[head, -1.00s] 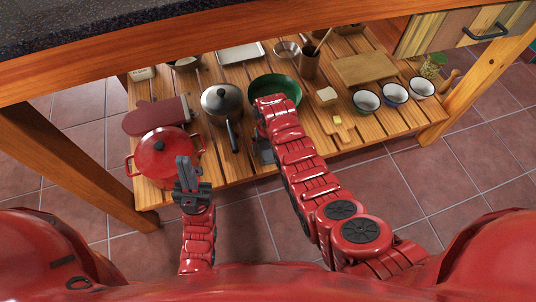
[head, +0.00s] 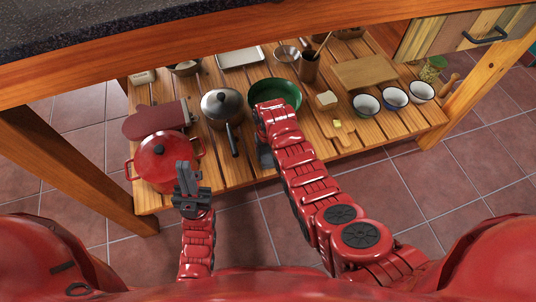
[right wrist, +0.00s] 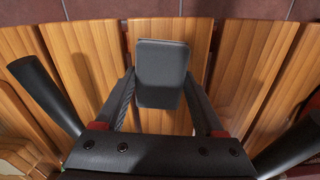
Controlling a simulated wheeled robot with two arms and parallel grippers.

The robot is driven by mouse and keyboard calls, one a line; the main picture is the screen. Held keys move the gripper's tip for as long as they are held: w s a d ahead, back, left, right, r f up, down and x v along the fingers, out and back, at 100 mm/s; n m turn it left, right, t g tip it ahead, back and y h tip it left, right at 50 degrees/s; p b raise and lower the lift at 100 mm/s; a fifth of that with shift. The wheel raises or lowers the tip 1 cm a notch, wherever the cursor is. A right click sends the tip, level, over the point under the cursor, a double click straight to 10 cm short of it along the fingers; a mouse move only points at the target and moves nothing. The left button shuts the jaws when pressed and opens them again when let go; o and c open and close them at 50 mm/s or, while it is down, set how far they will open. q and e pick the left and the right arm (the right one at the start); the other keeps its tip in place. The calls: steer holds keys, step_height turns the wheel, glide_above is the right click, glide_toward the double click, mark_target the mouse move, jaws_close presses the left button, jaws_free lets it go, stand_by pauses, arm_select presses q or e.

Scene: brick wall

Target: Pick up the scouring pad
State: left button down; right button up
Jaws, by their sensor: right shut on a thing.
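The scouring pad is a dark grey rounded block (right wrist: 161,72) between the fingertips of my right gripper (right wrist: 160,85) in the right wrist view. The fingers press on its two sides. In the head view my right gripper (head: 265,150) is at the front edge of the wooden slatted shelf, just in front of the green bowl, and mostly covered by my own arm. My left gripper (head: 187,176) points up in front of the red pot, empty. Its fingers look close together, but I cannot tell whether they touch.
The shelf (head: 225,165) holds a red pot (head: 163,160), a lidded grey pan (head: 222,105), a green bowl (head: 288,94), enamel bowls (head: 395,97) and a cutting board (head: 365,72). A counter edge (head: 250,40) overhangs it. Tiled floor (head: 440,195) is open in front.

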mark_target(269, 156)
steer(key=r, duration=0.1)
steer(key=r+p, duration=0.2)
steer(key=shift+s+d+r, duration=0.15)
steer(key=shift+s+r, duration=0.15)
steer(key=shift+r, duration=0.1)
steer(key=s+d+r+p, duration=0.1)
steer(key=s+d+p, duration=0.3)
steer(key=s, duration=1)
steer(key=shift+d+p, duration=0.3)
steer(key=shift+d, duration=0.7)
steer(key=shift+s, duration=0.1)
